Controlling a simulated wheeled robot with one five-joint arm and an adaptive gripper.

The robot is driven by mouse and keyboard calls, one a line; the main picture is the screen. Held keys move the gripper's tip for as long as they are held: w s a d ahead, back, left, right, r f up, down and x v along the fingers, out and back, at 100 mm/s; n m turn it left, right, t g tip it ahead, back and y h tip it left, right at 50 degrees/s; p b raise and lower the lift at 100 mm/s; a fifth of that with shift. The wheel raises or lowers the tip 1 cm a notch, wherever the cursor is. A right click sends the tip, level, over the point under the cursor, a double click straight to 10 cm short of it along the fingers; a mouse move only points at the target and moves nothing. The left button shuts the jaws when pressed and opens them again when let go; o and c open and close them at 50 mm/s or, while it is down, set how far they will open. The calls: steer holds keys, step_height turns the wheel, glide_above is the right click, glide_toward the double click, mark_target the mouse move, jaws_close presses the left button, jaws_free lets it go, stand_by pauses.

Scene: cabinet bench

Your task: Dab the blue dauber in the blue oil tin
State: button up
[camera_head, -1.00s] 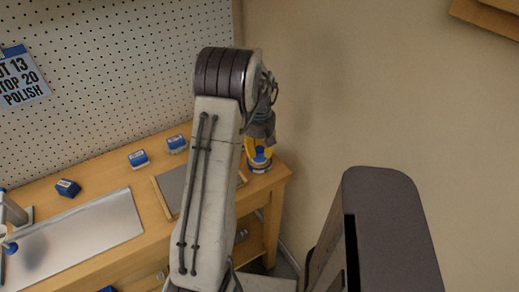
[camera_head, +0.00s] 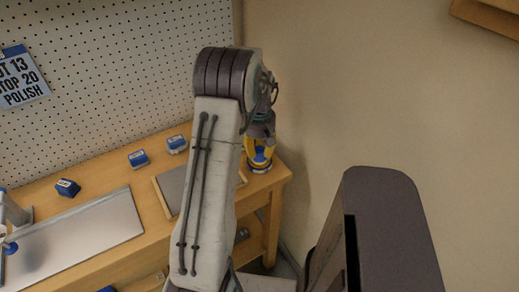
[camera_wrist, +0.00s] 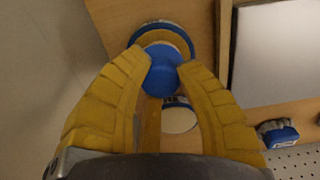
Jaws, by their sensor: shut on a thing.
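My gripper (camera_wrist: 165,70) has yellow fingers that are shut on the blue dauber (camera_wrist: 163,80), whose round blue top shows between the fingertips in the wrist view. Its lower end is hidden. A round tin with a blue rim (camera_wrist: 186,32) and a pale inside lies just beyond the dauber. I cannot tell whether the dauber touches it. In the head view, my gripper (camera_head: 261,150) points down over a blue-banded tin (camera_head: 259,168) at the bench's right end. My arm and fingers partly hide that spot.
A second round tin with a pale top (camera_wrist: 180,120) stands close to the fingers. Small blue-and-white boxes (camera_head: 138,158) and a grey metal sheet (camera_head: 85,232) lie on the wooden bench (camera_head: 110,180). A pegboard (camera_head: 110,70) stands behind; the plain wall is at right.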

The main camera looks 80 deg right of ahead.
mark_target(259, 149)
steer(key=shift+r+p, duration=2.55)
steer(key=shift+r, duration=0.95)
steer(key=shift+w+f, duration=0.1)
